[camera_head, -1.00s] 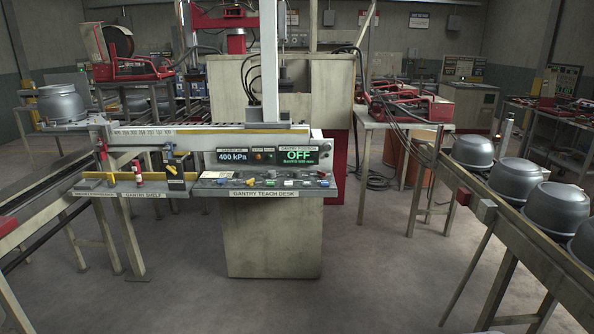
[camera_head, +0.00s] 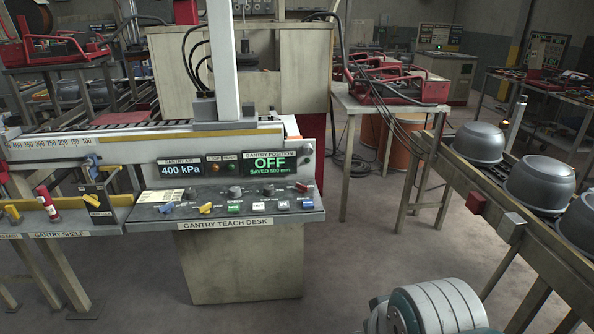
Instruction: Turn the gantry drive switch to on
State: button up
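The gantry teach desk (camera_head: 224,224) stands ahead, left of the picture's middle. Its sloped panel carries several small controls. They include a blue knob (camera_head: 167,208), a yellow knob (camera_head: 206,208), a green button (camera_head: 234,208), white buttons, dark round knobs and a red control (camera_head: 300,187) at the right end. Which one is the gantry drive switch I cannot tell, as the labels are too small. The gantry position display (camera_head: 270,163) reads OFF, with a "saved 500 mm" line. A rounded grey part of my arm shows at the bottom right. My gripper is not in view.
A gantry air display (camera_head: 180,170) reads 400 kPa. The gantry shelf (camera_head: 80,229) with coloured handles joins the desk's left side. A rail with grey cylinder shells (camera_head: 478,143) runs along the right. The floor before the desk (camera_head: 330,250) is clear.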

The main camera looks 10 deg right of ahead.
aim_at(302, 188)
jog(key=i+j, duration=0.1)
jog(key=i, duration=1.7)
jog(key=l+z, duration=0.05)
jog(key=l, duration=0.05)
